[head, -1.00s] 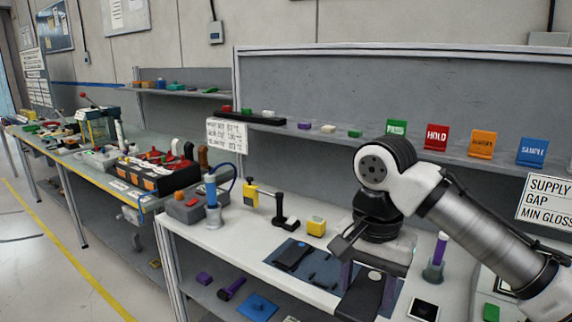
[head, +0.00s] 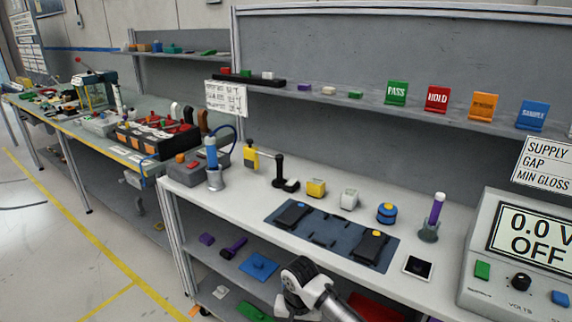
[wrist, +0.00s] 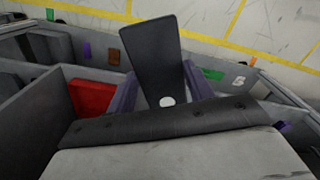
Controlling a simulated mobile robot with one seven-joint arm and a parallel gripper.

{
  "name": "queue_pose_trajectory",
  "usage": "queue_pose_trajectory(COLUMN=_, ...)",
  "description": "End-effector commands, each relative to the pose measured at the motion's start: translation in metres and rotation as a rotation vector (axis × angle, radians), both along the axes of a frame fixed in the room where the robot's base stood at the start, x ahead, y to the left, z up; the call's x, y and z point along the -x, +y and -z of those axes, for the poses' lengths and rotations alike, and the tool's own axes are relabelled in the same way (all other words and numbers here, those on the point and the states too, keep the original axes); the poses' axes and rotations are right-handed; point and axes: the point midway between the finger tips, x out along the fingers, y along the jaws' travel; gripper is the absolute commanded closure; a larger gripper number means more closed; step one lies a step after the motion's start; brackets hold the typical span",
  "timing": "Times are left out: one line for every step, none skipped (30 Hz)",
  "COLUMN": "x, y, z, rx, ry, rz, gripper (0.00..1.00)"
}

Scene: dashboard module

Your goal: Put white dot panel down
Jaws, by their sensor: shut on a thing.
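The white dot panel (wrist: 150,50) is a flat black plate with one white dot near its lower end. It shows in the wrist view, tilted upward between the purple fingers of my gripper (wrist: 162,88), which is shut on it. In the head view my arm hangs low at the bottom edge, in front of the bench; the fingers and the panel cannot be seen there. In the wrist view the panel is above a grey lower shelf area, with a red piece (wrist: 92,97) to its left. I cannot see it touching any surface.
On the bench top, a blue mat (head: 327,257) carries black modules, one with a yellow dot (head: 370,247).

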Motion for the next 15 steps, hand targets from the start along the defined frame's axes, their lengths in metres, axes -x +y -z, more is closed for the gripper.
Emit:
queue_pose_trajectory(x=-0.004, y=0.008, z=0.027, rx=-0.004, ry=0.007, rz=-0.025, gripper=0.72)
queue_pose_trajectory(x=-0.008, y=0.012, z=0.04, rx=-0.004, ry=0.006, rz=-0.041, gripper=0.72)
queue_pose_trajectory(x=-0.012, y=0.016, z=0.057, rx=-0.004, ry=0.005, rz=-0.062, gripper=0.72)
queue_pose_trajectory(x=-0.014, y=0.019, z=0.069, rx=-0.003, ry=0.005, rz=-0.076, gripper=0.72)
queue_pose_trajectory(x=-0.017, y=0.022, z=0.08, rx=-0.002, ry=0.005, rz=-0.091, gripper=0.72)
queue_pose_trajectory(x=-0.02, y=0.025, z=0.094, rx=-0.002, ry=0.005, rz=-0.107, gripper=0.72)
queue_pose_trajectory(x=-0.023, y=0.028, z=0.104, rx=-0.001, ry=0.004, rz=-0.121, gripper=0.72)
queue_pose_trajectory(x=-0.025, y=0.03, z=0.113, rx=-0.002, ry=0.004, rz=-0.131, gripper=0.72)
queue_pose_trajectory(x=-0.028, y=0.033, z=0.125, rx=0.0, ry=0.003, rz=-0.146, gripper=0.72)
queue_pose_trajectory(x=-0.029, y=0.035, z=0.124, rx=-0.005, ry=-0.004, rz=-0.15, gripper=0.72)
queue_pose_trajectory(x=-0.031, y=0.036, z=0.121, rx=-0.007, ry=-0.01, rz=-0.151, gripper=0.72)
queue_pose_trajectory(x=-0.032, y=0.037, z=0.12, rx=-0.008, ry=-0.013, rz=-0.152, gripper=0.72)
queue_pose_trajectory(x=-0.032, y=0.037, z=0.119, rx=-0.009, ry=-0.015, rz=-0.153, gripper=0.72)
queue_pose_trajectory(x=-0.032, y=0.037, z=0.119, rx=-0.009, ry=-0.017, rz=-0.153, gripper=0.72)
queue_pose_trajectory(x=-0.033, y=0.037, z=0.119, rx=-0.009, ry=-0.018, rz=-0.153, gripper=0.72)
